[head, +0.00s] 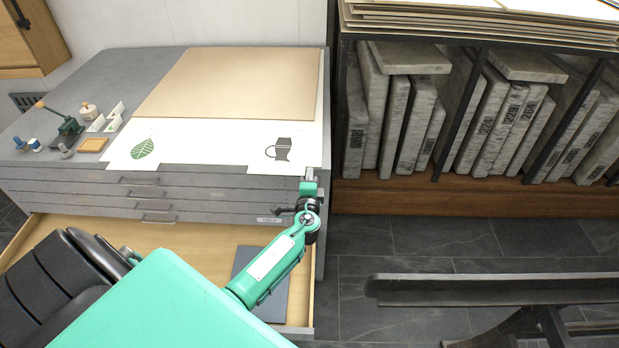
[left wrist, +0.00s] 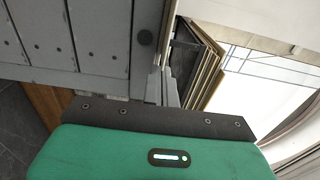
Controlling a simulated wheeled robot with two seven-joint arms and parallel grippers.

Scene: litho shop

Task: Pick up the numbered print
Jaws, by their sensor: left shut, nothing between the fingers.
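White print paper lies on top of the grey flat-file cabinet (head: 80,75), its near edge at the cabinet's front edge. It bears a green leaf print (head: 143,149) at left and a dark jug print (head: 280,149) at right. I cannot read a number on either. A tan board (head: 235,82) covers the paper's far part. My left gripper (head: 309,177) is shut and empty at the cabinet's front right corner, just right of and nearer than the jug print. Its closed fingers (left wrist: 166,88) show in the left wrist view. My right gripper is not in view.
An open drawer (head: 190,238) juts out below, holding a dark grey sheet (head: 274,302). Small tools, including a green stamp press (head: 69,130), stand on the cabinet's left. A rack of numbered stones (head: 490,120) stands right. A dark bench (head: 490,290) is at lower right.

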